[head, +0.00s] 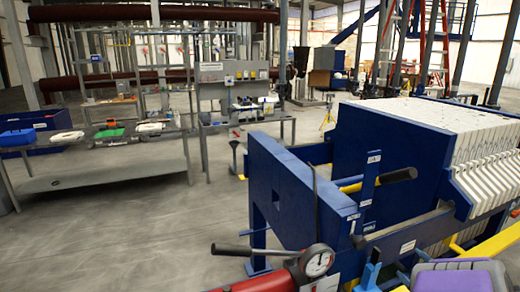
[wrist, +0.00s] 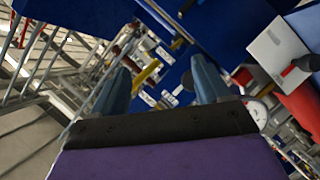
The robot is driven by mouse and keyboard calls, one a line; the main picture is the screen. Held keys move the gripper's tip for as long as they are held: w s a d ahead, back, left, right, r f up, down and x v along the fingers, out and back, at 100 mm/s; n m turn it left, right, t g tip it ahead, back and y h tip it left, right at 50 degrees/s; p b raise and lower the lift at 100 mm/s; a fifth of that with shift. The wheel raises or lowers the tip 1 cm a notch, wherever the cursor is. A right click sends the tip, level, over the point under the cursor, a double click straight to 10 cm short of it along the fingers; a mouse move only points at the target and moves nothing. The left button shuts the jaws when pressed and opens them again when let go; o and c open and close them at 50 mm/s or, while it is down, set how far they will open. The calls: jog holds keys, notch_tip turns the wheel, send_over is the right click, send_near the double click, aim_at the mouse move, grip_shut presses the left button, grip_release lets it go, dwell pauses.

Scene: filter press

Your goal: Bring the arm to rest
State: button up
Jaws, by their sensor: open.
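My gripper (wrist: 160,78) shows in the wrist view with its two blue-grey fingers spread apart and nothing between them. Beyond the fingers are blue press parts with white labels, seen at a tilt. In the head view, a purple and grey part that looks like my arm's end is at the lower right corner, partly cut off by the frame. The blue filter press (head: 290,190) stands close by, with its row of white plates (head: 490,165) at the right. I cannot tell the exact gap between my gripper and the press.
A round gauge (head: 316,261) sits by a red cylinder (head: 262,284) at the bottom. A grey bench (head: 110,172) with coloured trays stands at left. Open floor (head: 130,235) lies between bench and press.

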jog(key=s+a+r+m+g+h, duration=0.2)
jog(key=s+r+m+g+h, duration=0.3)
jog(key=s+m+g+h, duration=0.15)
jog(key=s+a+f+m+g+y, duration=0.1)
jog(key=s+a+g, duration=0.4)
jog(key=s+a, duration=0.9)
jog(key=s+a+f+m+g+y, duration=0.2)
jog(key=s+a+g+y, duration=0.3)
jog(key=s+a, duration=0.9)
jog(key=s+m+y, duration=0.1)
jog(key=s, duration=0.1)
jog(key=shift+s, duration=0.3)
jog(key=shift+f, duration=0.1)
